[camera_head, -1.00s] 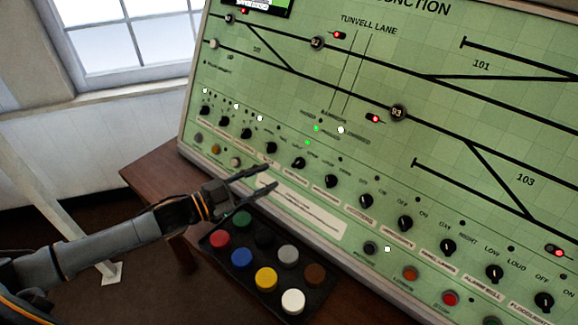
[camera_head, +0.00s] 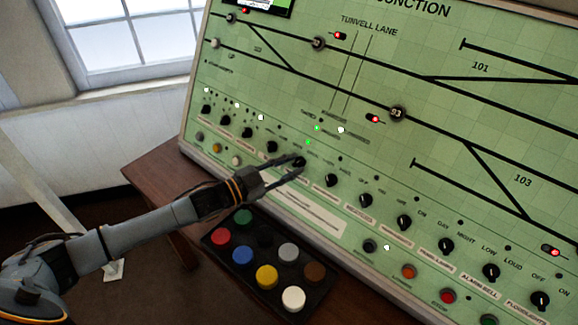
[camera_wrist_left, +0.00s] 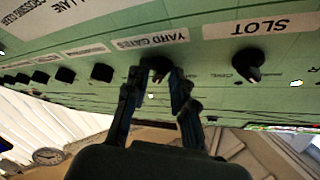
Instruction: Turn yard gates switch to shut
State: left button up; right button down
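The yard gates switch (camera_wrist_left: 157,66) is a black rotary knob beside the label reading YARD GATES in the left wrist view. In the head view this knob (camera_head: 299,161) is on the lower part of the green panel, partly covered by my fingertips. My left gripper (camera_head: 301,166) is at the knob, its fingers slightly apart. In the left wrist view my left gripper (camera_wrist_left: 157,76) has one finger on each side of the knob. I cannot tell whether the fingers touch it. The knob's pointer direction is hidden. My right gripper is not in view.
The SLOT knob (camera_wrist_left: 248,63) is the close neighbour of the switch. More black knobs, such as one (camera_head: 331,181), run along the panel (camera_head: 450,120). A dark tray (camera_head: 252,277) with several coloured caps lies on the wooden desk (camera_head: 150,172) below my arm.

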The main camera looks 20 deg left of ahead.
pick_arm(q)
jog(key=shift+n, duration=0.3)
grip_shut()
jog(key=shift+d, duration=0.1)
jog(key=shift+s+n+t+y+p, duration=0.1)
jog(key=shift+n+t+y+p, duration=0.25)
jog(key=shift+n, duration=0.25)
jog(key=n+t+y+p, duration=0.1)
jog(key=n, duration=0.1)
jog(key=n+y+p, duration=0.1)
jog(key=n, duration=0.1)
jog(key=n+t+y+p, duration=0.1)
jog(key=n, duration=0.2)
jog(key=shift+s+d+t, duration=0.15)
jog(key=shift+d+t, duration=0.15)
jog(key=shift+t, duration=0.05)
jog(key=n+y+p, duration=0.1)
jog(key=n, duration=0.1)
jog(key=n+y+p, duration=0.2)
jog(key=n, duration=0.1)
jog(key=n+t+y+p, duration=0.1)
jog(key=n, duration=0.1)
jog(key=shift+d+r+y+p, duration=0.2)
jog(key=shift+d+y+p, duration=0.15)
jog(key=shift+p, duration=0.05)
jog(key=shift+d+n+y+p, duration=0.1)
jog(key=shift+n+y+p, duration=0.95)
jog(key=shift+n, duration=0.85)
jog(key=shift+f, duration=0.1)
jog(key=shift+s, duration=0.15)
